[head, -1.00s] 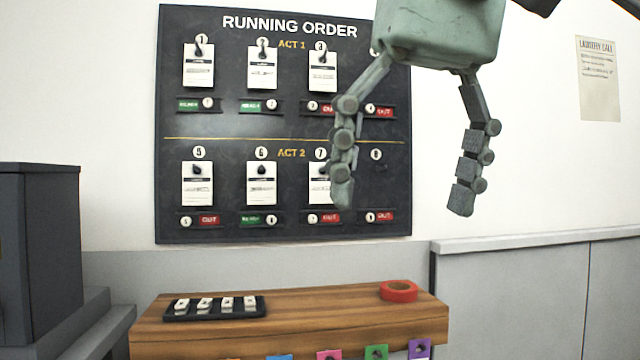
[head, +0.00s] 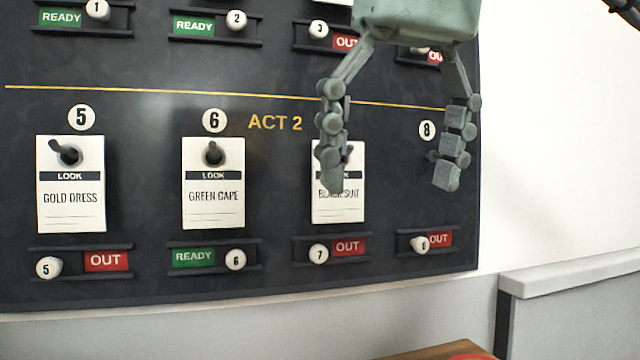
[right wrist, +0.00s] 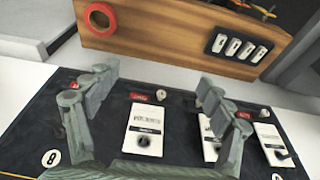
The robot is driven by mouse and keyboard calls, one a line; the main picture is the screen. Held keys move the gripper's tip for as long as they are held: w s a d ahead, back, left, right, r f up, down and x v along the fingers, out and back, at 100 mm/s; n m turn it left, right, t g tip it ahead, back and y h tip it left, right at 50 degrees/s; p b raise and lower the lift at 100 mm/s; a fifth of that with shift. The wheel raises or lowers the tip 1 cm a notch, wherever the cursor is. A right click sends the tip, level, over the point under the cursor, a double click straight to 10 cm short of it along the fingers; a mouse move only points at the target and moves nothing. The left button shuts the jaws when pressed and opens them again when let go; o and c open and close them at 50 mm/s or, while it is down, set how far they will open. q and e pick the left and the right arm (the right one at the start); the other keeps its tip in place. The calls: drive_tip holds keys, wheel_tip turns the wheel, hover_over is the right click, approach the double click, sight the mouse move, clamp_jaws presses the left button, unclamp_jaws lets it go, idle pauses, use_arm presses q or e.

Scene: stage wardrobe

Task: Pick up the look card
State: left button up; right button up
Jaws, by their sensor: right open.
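Three white look cards hang on pegs in the Act 2 row of the dark board. They are GOLD DRESS (head: 71,212) under 5, GREEN CAPE (head: 213,208) under 6 and BLACK SUIT (head: 338,213) under 7. My right gripper (head: 390,182) is open and empty, in front of the board between 7 and 8. Its left finger covers part of the BLACK SUIT card and its peg. In the right wrist view that card (right wrist: 141,130) shows between the open fingers (right wrist: 157,78), apart from them. My left gripper is out of view.
Slider tags in green READY (head: 193,257) or red OUT (head: 106,261) run below the cards. In the right wrist view, a wooden shelf (right wrist: 170,38) carries a red tape roll (right wrist: 99,18) and a black tray (right wrist: 238,47). A grey ledge (head: 570,275) stands right of the board.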

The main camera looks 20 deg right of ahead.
sight(351, 165)
drive_tip(key=w, duration=0.8)
drive_tip(key=shift+w+a, duration=0.15)
drive_tip(key=shift+w, duration=0.05)
drive_tip(key=shift+w+r, duration=0.1)
drive_tip(key=shift+w, duration=0.45)
drive_tip(key=w+f, duration=0.1)
drive_tip(key=w, duration=0.1)
drive_tip(key=w+f, duration=0.1)
drive_tip(key=shift+w+a+f+b, duration=0.1)
drive_tip(key=shift+w+f+b, duration=0.1)
drive_tip(key=shift+w+b, duration=0.15)
drive_tip(key=shift+f, duration=0.3)
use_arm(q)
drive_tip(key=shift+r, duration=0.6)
use_arm(e)
drive_tip(key=c, duration=0.9)
